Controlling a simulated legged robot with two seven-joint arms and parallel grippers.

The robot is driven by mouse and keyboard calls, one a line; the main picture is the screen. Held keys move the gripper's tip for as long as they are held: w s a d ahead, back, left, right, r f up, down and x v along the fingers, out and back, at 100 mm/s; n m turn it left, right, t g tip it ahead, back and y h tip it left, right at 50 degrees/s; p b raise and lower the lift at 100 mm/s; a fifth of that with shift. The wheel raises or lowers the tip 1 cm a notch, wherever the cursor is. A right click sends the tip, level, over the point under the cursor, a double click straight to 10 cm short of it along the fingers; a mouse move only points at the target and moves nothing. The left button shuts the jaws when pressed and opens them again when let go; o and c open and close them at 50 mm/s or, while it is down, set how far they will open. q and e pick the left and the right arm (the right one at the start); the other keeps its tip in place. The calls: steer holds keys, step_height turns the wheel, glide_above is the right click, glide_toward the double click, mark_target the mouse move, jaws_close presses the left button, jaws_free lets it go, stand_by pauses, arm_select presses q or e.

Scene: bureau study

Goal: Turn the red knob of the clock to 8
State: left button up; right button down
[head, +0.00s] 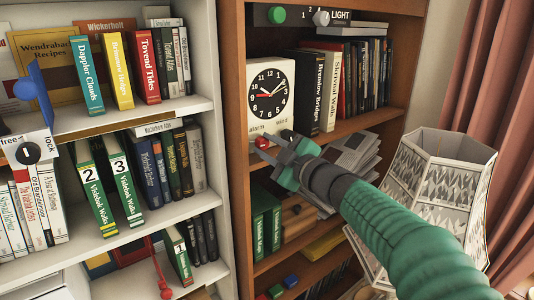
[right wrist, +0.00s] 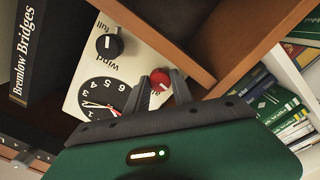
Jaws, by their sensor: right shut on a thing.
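The clock (head: 284,117) is a white box with a round black face, standing on the brown shelf in the head view. Its white hands and a short red hand are small; the red hand points left, near 9, but I cannot read it exactly. The red knob (head: 262,142) is at the lower left of its front, by the label "alarm". My right gripper (head: 271,146) reaches it from the lower right. In the right wrist view the two fingers are shut on the red knob (right wrist: 160,78). My left gripper is not in view.
A black knob (right wrist: 109,44) labelled "wind" sits beside the red one. Books (head: 319,90) stand right of the clock. A patterned lampshade (head: 440,150) is close to my right arm. A white bookcase (head: 185,110) stands at left.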

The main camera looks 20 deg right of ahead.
steer(key=n+b, duration=0.1)
steer(key=n, duration=0.1)
steer(key=n+b, duration=0.1)
steer(key=shift+f+n, duration=0.4)
steer(key=shift+n+b, duration=0.8)
steer(key=shift+n, duration=0.9)
steer(key=c, duration=1.1)
jaws_free()
steer(key=shift+s, duration=0.1)
